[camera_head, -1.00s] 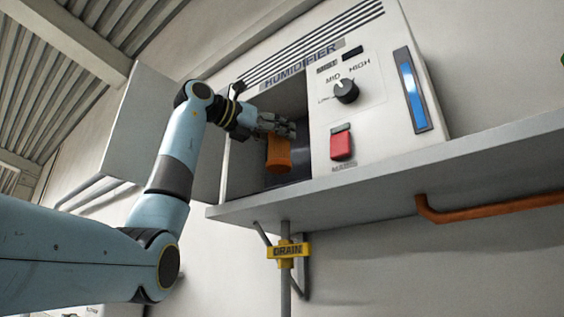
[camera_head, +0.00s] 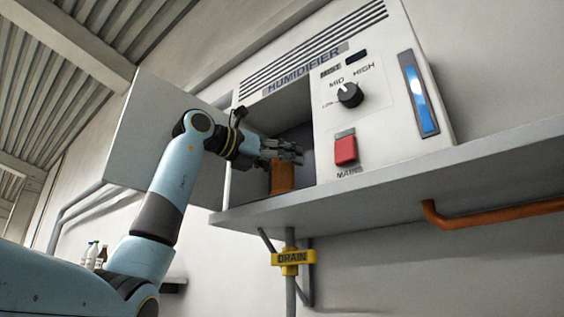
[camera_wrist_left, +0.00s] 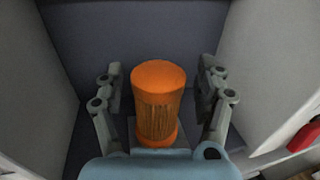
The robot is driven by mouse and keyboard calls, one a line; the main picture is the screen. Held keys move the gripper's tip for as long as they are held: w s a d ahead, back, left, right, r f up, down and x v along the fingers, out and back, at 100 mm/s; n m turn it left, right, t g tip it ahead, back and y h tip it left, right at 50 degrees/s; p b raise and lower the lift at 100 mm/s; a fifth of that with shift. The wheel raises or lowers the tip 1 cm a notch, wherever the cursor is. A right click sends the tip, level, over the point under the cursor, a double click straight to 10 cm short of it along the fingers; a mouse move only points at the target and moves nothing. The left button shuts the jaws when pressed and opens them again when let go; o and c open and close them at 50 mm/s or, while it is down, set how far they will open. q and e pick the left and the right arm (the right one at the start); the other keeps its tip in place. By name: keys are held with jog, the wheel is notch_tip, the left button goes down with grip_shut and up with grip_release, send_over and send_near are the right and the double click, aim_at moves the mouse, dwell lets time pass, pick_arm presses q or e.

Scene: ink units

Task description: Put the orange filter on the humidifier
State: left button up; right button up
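The orange filter (camera_head: 283,177) is an upright cylinder inside the open compartment of the white humidifier (camera_head: 370,130). It appears to stand on the compartment floor, though its base is partly hidden. My left gripper (camera_head: 283,152) reaches into the compartment at the filter's upper part. In the left wrist view, the filter (camera_wrist_left: 157,105) is between the fingers of the left gripper (camera_wrist_left: 160,85), with a visible gap on both sides, so the gripper is open around it. My right gripper is not in view.
The humidifier's door (camera_head: 150,130) hangs open at the left, close to my left arm. A red switch (camera_head: 345,149), a knob (camera_head: 350,95) and a lit blue gauge (camera_head: 419,95) are on the front. A grey shelf (camera_head: 400,178) runs underneath, with a yellow drain valve (camera_head: 293,257) below.

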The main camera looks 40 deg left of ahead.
pick_arm(q)
jog(key=shift+s+a, duration=0.1)
jog(key=shift+s, duration=0.1)
jog(key=b+v, duration=0.3)
jog(key=v, duration=0.3)
jog(key=shift+s, duration=0.4)
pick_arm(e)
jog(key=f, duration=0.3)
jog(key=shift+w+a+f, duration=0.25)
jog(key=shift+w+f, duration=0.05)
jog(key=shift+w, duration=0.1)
pick_arm(q)
jog(key=shift+a, duration=0.1)
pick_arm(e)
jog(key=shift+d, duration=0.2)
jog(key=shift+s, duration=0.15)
